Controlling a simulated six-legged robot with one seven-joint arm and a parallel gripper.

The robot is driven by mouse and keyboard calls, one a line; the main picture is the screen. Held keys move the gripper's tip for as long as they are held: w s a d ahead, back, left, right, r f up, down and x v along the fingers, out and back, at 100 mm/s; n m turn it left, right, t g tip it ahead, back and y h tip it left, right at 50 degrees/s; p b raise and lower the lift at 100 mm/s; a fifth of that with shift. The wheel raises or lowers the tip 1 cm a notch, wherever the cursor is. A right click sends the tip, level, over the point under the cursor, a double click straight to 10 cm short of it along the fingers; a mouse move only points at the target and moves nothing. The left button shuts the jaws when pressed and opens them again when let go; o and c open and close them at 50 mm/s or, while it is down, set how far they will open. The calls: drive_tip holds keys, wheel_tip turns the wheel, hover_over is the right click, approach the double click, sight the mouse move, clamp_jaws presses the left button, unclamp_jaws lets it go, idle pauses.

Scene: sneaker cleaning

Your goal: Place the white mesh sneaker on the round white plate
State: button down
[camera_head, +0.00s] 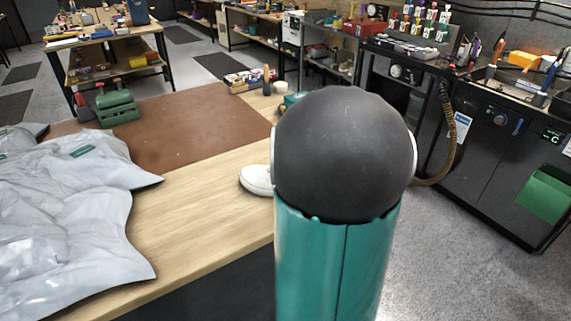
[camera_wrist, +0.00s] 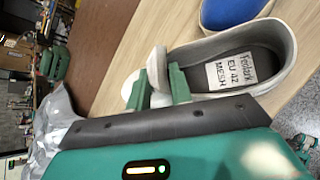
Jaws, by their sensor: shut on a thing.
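The white mesh sneaker (camera_wrist: 222,43) fills much of the wrist view. A label reading "EU 42 MESH" lies in its dark opening. My gripper (camera_wrist: 159,84) is shut on the sneaker, with one green finger on each side of a raised white part that looks like its tongue. In the head view, a white sneaker toe (camera_head: 257,180) shows just above or on the wooden table, beside my arm. My arm hides the rest of it and my gripper there. I cannot make out the round white plate in either view.
A blue item with a pale rim (camera_wrist: 232,10) lies close beyond the sneaker. A crumpled grey plastic bag (camera_head: 70,215) covers the table's left side. A green box (camera_head: 117,107) stands at the back left.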

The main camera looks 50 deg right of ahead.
drive_tip(key=shift+s+d, duration=0.15)
drive_tip(key=shift+d, duration=0.05)
drive_tip(key=c, duration=1.3)
unclamp_jaws()
drive_tip(key=shift+o, duration=0.2)
